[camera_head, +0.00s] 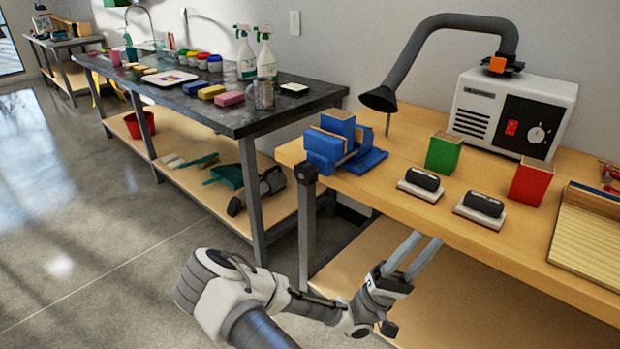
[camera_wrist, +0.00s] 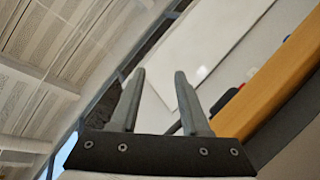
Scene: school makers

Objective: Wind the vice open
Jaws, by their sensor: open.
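The blue vice (camera_head: 325,150) is mounted at the front left corner of the wooden workbench, with wood-lined jaws. A dark round part (camera_head: 305,173) shows at its front end, above a grey upright bar; I cannot tell whether this bar is the handle or the bench leg. My gripper (camera_head: 425,241) is open and empty, in front of and below the bench edge, to the right of the vice and apart from it. In the wrist view my two fingers (camera_wrist: 160,75) stand apart with nothing between them; the vice is not visible there.
The workbench (camera_head: 400,208) carries green (camera_head: 443,153) and red (camera_head: 530,181) blocks, two dark-topped pads, a fume extractor (camera_head: 510,112) with a hose, and a wooden tray (camera_head: 588,240). A dark table (camera_head: 200,105) with bottles stands to the left. The floor at left is clear.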

